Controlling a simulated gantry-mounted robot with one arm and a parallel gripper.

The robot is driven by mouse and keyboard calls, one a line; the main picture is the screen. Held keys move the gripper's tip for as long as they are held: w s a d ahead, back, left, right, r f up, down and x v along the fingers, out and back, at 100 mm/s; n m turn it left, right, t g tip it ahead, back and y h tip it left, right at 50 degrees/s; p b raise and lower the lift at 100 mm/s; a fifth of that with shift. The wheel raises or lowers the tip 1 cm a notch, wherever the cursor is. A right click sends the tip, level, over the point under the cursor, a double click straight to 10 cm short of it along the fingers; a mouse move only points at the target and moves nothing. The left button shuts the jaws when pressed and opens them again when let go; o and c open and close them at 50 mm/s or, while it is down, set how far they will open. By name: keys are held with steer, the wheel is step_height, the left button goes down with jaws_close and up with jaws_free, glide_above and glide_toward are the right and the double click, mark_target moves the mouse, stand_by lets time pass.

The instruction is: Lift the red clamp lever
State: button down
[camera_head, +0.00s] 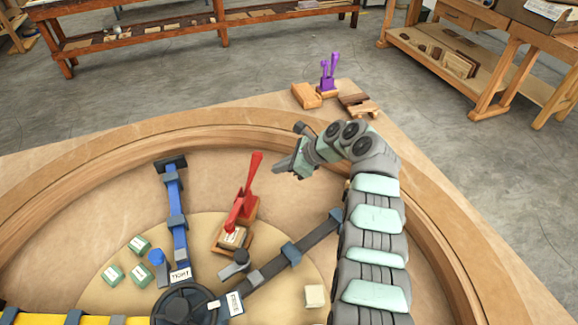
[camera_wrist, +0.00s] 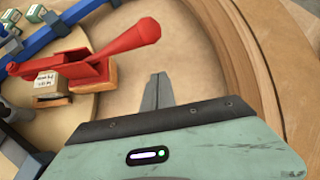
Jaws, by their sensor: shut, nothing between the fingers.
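The red clamp lever (camera_head: 252,182) stands tilted up on its wooden base (camera_head: 233,238) near the middle of the round table in the head view. It also shows in the wrist view (camera_wrist: 130,38), at the upper left, with its thick handle end pointing right. A small labelled block (camera_wrist: 50,84) sits under its arm. My gripper (camera_head: 278,170) is to the right of the lever in the head view, apart from it. In the wrist view the gripper fingertips (camera_wrist: 158,80) are together and empty, below and right of the handle.
A purple clamp (camera_head: 328,76) and wood blocks (camera_head: 306,95) sit at the table's back corner. A blue bar (camera_head: 178,215) and a dark bar (camera_head: 305,245) radiate from a hub (camera_head: 185,305). Several green blocks (camera_head: 114,275) lie at left. A raised curved wooden rim (camera_head: 130,135) surrounds the area.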

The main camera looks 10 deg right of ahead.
mark_target(252, 174)
steer(key=shift+b+x, duration=0.55)
steer(key=shift+x, duration=0.65)
steer(key=r, duration=0.1)
steer(key=a+r, duration=0.1)
steer(key=r, duration=0.1)
steer(key=shift+a+r+b, duration=0.35)
steer(key=shift+r+p, duration=0.3)
steer(key=shift+p, duration=0.65)
steer(key=shift+s+r+n+t+p, duration=0.15)
steer(key=shift+n+t+p, duration=0.15)
steer(key=shift+t+p, duration=0.55)
steer(key=shift+r+p, duration=0.1)
steer(key=shift+p, duration=0.35)
